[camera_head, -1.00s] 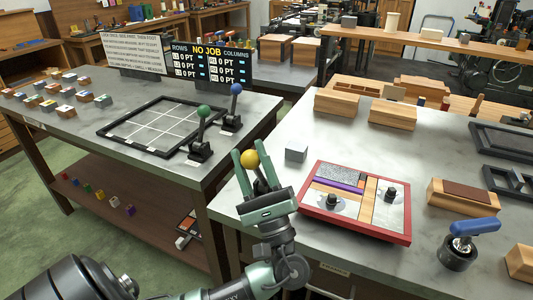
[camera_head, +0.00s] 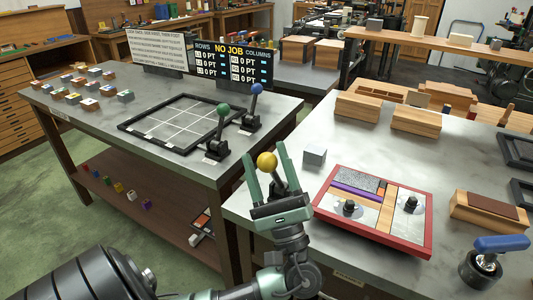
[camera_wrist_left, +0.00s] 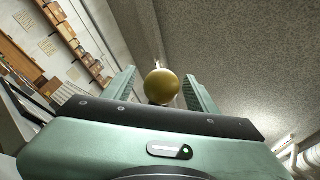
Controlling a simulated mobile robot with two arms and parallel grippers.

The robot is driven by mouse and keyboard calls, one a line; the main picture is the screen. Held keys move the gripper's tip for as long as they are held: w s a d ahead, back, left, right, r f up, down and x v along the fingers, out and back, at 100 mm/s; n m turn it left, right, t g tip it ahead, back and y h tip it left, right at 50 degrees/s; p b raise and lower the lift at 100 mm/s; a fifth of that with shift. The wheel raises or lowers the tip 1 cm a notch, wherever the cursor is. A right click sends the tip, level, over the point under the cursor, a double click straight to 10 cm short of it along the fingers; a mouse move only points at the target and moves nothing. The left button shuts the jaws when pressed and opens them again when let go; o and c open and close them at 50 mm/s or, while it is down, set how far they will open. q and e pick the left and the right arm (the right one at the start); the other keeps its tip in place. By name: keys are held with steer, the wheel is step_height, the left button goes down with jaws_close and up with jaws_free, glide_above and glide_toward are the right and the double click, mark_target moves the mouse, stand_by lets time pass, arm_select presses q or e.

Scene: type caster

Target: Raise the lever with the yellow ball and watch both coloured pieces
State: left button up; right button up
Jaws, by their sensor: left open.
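The yellow ball (camera_head: 267,162) stands at the near left edge of the right-hand grey table. My left gripper (camera_head: 264,152) points up and away there, its two fingers open on either side of the ball in the picture. In the left wrist view the ball (camera_wrist_left: 162,86) shows between the two fingers (camera_wrist_left: 160,82), with gaps on both sides. The ball's lever is mostly hidden by the gripper. A red-framed tray (camera_head: 424,250) right of the gripper holds a purple strip (camera_head: 356,191) and orange strips. I cannot tell which pieces are the two coloured ones. My right gripper is out of view.
A grey cube (camera_head: 314,154) lies close right of my gripper. A blue-handled tool (camera_head: 500,243) stands at the right.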

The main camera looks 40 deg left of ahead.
arm_select(q)
step_height(320, 180, up, 20)
steer(key=p, duration=0.1)
stand_by(0.5)
stand_by(0.5)
